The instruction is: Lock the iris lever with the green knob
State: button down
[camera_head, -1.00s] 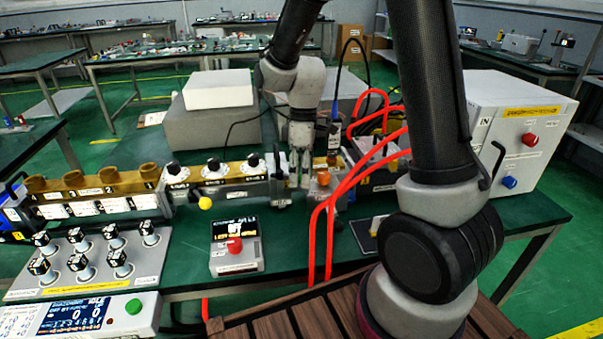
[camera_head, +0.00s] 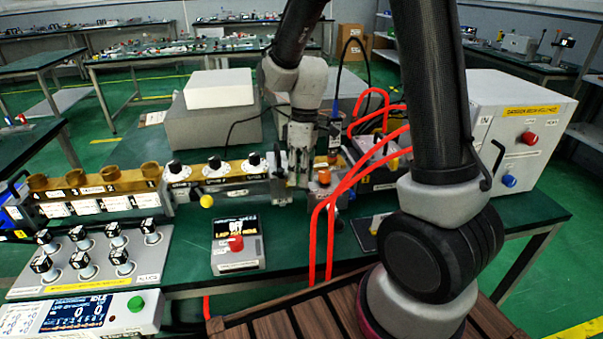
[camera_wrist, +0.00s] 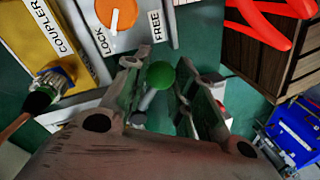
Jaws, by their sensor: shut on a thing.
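The green knob (camera_wrist: 160,75) shows in the wrist view on the end of a short grey lever (camera_wrist: 146,101). My gripper (camera_wrist: 164,82) is around it, with one finger on each side, and is shut on the knob's lever; the exact contact is hard to see. In the head view, my gripper (camera_head: 298,180) is low over the bench beside the orange knob (camera_head: 324,177). The green knob is hidden there.
A yellow COUPLER block (camera_wrist: 38,45) and a cable connector are at left in the wrist view. Red hoses (camera_head: 345,185) loop close right of my gripper.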

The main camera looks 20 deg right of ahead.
jog(key=shift+s+a+m+t+y, duration=0.25)
jog(key=shift+a+m, duration=0.55)
jog(key=shift+m, duration=0.9)
jog(key=shift+s+a+m+t, duration=0.3)
jog(key=shift+a+m, duration=0.55)
jog(key=shift+m, duration=0.85)
jog(key=shift+s+a+m+t+y, duration=0.15)
jog(key=shift+a+m+t, duration=0.2)
jog(key=shift+a+m, duration=0.9)
jog(key=shift+d+m, duration=0.4)
jog(key=shift+m, duration=0.15)
jog(key=c, duration=1.1)
grip_release()
jog(key=shift+c, duration=0.2)
notch_tip(320, 180, up, 12)
jog(key=d, duration=0.2)
jog(key=shift+d, duration=0.15)
